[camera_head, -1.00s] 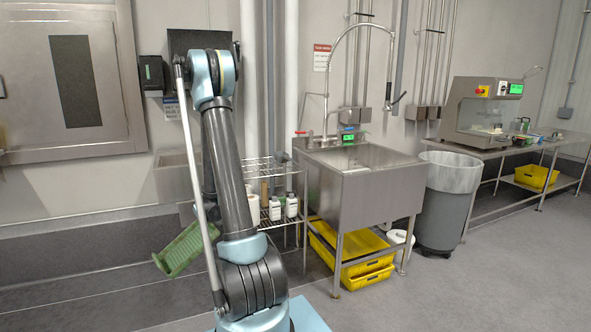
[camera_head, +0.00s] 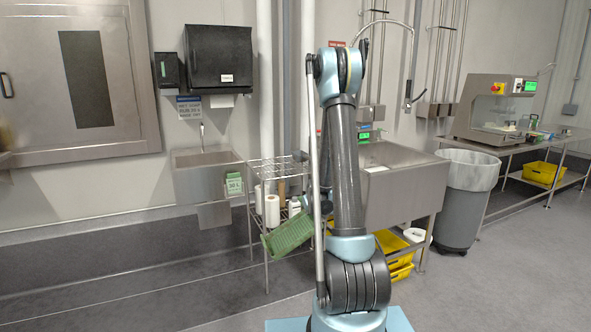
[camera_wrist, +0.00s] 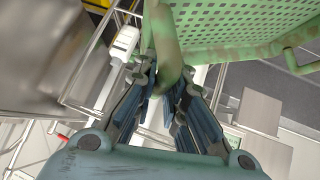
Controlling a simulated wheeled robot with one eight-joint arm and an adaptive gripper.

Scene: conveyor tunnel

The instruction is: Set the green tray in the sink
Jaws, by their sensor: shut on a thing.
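The green tray (camera_head: 288,236), a perforated basket with a raised rim, hangs tilted left of my arm in the head view. It fills the top of the wrist view (camera_wrist: 225,28). My gripper (camera_wrist: 172,88) is shut on the tray's rounded green rim; in the head view my arm mostly hides it. The large steel sink (camera_head: 405,198) stands right of and behind my arm, which covers its left part. The tray is apart from it, lower and to its left. A small wall sink (camera_head: 205,178) is farther left.
A wire rack (camera_head: 268,172) with bottles and a paper roll (camera_head: 272,211) stands behind the tray. Yellow bins (camera_head: 398,262) sit under the large sink. A grey waste bin (camera_head: 462,205) stands right of it. Open floor lies at the front right.

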